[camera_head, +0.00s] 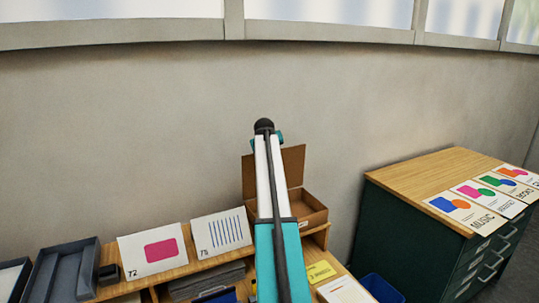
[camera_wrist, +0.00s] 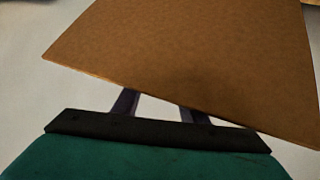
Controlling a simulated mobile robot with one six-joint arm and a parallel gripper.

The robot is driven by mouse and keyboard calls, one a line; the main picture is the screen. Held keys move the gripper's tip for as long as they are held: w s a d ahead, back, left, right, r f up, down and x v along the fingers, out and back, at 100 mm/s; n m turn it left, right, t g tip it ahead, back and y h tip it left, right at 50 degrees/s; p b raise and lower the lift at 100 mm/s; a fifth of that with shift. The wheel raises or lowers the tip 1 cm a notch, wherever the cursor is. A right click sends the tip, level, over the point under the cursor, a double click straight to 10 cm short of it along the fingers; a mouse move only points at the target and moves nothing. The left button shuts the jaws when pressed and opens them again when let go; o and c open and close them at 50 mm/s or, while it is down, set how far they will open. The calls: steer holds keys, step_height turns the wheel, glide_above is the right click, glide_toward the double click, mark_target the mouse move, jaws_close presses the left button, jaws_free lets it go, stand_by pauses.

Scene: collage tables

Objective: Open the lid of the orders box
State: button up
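In the wrist view the lid (camera_wrist: 195,50) fills the upper middle as a tilted brown panel. My gripper (camera_wrist: 160,108) shows below its edge, two dark fingers apart. The panel hides the fingertips; I cannot tell whether they touch it.
Cards marked 72 (camera_head: 153,251) and 75 (camera_head: 222,233) stand left of the box. Grey trays (camera_head: 62,272) lie further left. A green drawer cabinet (camera_head: 400,235) with several printed cards on top stands right. A blue bin (camera_head: 381,288) sits between.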

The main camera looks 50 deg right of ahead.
steer(key=a+r+p, duration=0.2)
steer(key=r, duration=0.5)
steer(key=w+a+r+p, duration=0.1)
steer(key=a+r+p, duration=0.1)
steer(key=r, duration=0.5)
steer(key=shift+w+a+p, duration=0.25)
steer(key=shift+a+p, duration=0.15)
steer(key=shift+a, duration=0.35)
stand_by(1.2)
stand_by(0.6)
steer(key=b+v, duration=0.5)
steer(key=v, duration=0.9)
steer(key=shift+d, duration=0.1)
stand_by(0.6)
